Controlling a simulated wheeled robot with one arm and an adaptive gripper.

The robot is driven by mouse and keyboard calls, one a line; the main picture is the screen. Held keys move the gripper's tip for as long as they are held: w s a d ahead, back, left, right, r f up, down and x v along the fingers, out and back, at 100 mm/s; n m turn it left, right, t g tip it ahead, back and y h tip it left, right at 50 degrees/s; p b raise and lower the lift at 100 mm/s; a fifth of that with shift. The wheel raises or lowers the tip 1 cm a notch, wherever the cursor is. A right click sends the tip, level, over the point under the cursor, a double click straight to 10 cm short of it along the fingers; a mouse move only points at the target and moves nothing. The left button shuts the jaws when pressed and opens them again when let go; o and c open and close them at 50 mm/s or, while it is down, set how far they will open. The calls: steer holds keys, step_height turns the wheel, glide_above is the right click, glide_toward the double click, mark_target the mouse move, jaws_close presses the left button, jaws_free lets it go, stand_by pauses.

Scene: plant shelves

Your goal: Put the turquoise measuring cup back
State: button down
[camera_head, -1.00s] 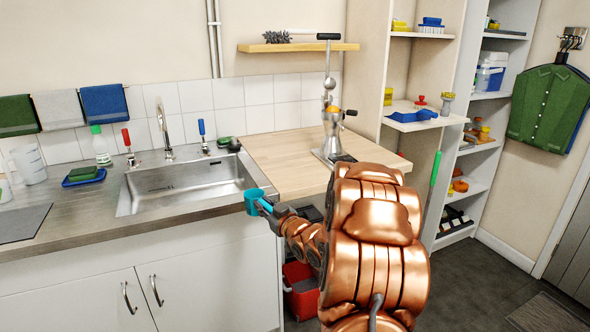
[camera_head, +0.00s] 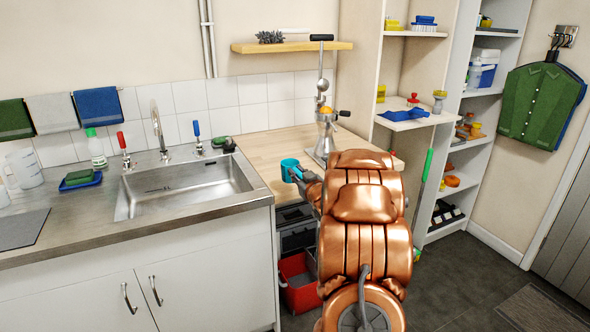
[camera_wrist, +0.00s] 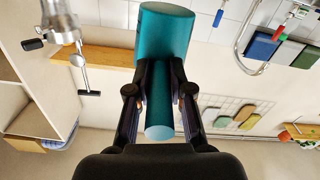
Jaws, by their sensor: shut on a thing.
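The turquoise measuring cup (camera_head: 290,169) is held at the end of my copper-coloured arm, over the left part of the wooden worktop in the head view. In the wrist view the cup's body (camera_wrist: 166,35) sits beyond the fingertips. Its handle (camera_wrist: 160,110) runs back between the two dark fingers. My gripper (camera_wrist: 160,85) is shut on this handle; it also shows small in the head view (camera_head: 308,180). My arm hides part of the worktop and what lies behind it.
A juicer press (camera_head: 325,120) stands on the wooden worktop (camera_head: 262,150), right of the cup. The sink (camera_head: 180,188) with its tap is to the left. A wooden wall shelf (camera_head: 290,47) is above. Open shelves (camera_head: 400,120) stand at the right. A red bucket (camera_head: 299,288) is below.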

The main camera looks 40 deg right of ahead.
mark_target(296, 162)
steer(key=w+d, duration=0.2)
steer(key=w+d+p, duration=0.1)
steer(key=w+d, duration=0.1)
steer(key=w+d+f+p, duration=0.1)
steer(key=w+d, duration=0.1)
steer(key=w, duration=0.1)
steer(key=shift+d, duration=0.15)
steer(key=shift+w+d+r+p, duration=0.1)
steer(key=shift+w+d+p, duration=0.25)
steer(key=shift+w, duration=0.1)
steer(key=shift+f+p, duration=0.55)
steer(key=shift+f, duration=1.25)
steer(key=shift+f, duration=0.15)
steer(key=c, duration=1)
jaws_free()
steer(key=shift+c, duration=0.2)
